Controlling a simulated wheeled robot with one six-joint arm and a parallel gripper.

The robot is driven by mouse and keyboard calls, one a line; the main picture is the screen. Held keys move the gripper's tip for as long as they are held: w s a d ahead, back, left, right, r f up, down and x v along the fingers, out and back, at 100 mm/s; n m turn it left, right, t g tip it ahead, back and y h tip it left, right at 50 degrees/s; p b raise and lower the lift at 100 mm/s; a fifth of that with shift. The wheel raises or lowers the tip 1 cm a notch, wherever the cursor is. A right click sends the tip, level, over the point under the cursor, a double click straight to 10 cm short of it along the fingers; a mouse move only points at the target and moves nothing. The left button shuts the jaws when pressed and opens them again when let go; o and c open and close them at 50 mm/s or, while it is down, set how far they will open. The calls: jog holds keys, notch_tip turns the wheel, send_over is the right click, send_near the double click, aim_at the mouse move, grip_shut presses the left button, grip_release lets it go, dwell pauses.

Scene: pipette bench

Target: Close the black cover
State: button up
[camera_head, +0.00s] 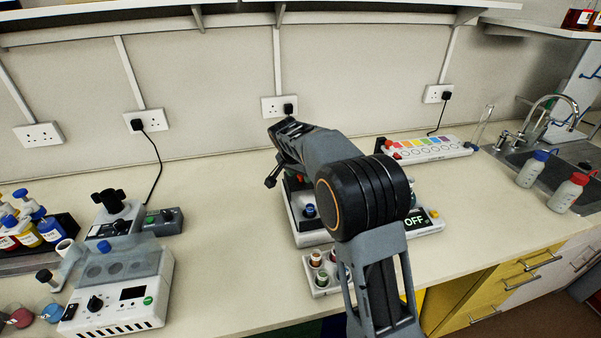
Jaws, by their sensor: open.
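My arm reaches over a white bench device (310,238) with a blue knob, in the middle of the bench. My gripper (276,168) is at the far end of the arm, above the back left of this device. It is open, but only part of it shows, and I cannot see what is between its fingers. I cannot make out the black cover clearly. The arm hides most of the device's top and back, so I cannot tell the cover's angle or whether my gripper touches it.
A small tube rack (319,284) stands in front of the device, and an OFF display (414,221) is at its right. A heater-like unit (118,300) stands at left. A color-marked strip unit (430,149) is at back right. Bare bench (220,235) lies left of the device.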

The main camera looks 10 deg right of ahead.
grip_shut()
dwell(0.5)
jog(key=shift+s, duration=0.1)
